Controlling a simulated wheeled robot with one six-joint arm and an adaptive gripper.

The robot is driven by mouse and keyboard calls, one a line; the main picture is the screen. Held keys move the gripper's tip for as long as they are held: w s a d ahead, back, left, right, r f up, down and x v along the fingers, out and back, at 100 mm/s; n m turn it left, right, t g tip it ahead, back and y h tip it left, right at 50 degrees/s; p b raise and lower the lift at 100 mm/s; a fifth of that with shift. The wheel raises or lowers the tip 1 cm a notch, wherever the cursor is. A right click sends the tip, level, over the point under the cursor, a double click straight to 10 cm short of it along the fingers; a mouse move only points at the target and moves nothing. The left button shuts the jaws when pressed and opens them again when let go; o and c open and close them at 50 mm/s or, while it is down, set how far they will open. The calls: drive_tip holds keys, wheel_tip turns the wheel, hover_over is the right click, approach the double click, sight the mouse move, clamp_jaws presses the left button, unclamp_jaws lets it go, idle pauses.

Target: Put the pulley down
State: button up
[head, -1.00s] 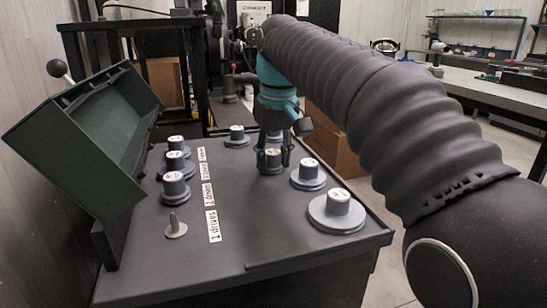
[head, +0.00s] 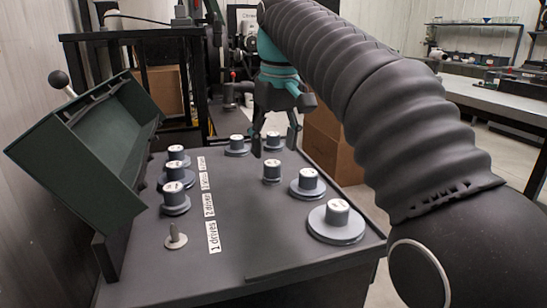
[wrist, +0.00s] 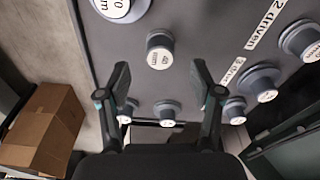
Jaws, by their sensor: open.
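A small grey pulley (head: 272,173) with a white labelled top stands upright on the dark table (head: 250,235), right of the centre. In the wrist view the same small pulley (wrist: 160,55) shows beyond my fingertips, with a label that seems to read 40 mm. My gripper (head: 274,149) is open and empty, above and behind that pulley in the head view. In the wrist view my gripper (wrist: 160,76) has its fingers wide apart, with nothing between them and a gap to the pulley.
A medium pulley (head: 307,187) and a large pulley (head: 335,230) stand to the right. Two more pulleys stand at the back, and several line the left beside white labels. A bare post (head: 176,238) stands front left. A green tilted bin (head: 95,150) edges the left.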

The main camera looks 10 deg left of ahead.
drive_tip(key=shift+s+r, duration=0.1)
drive_tip(key=shift+r, duration=0.85)
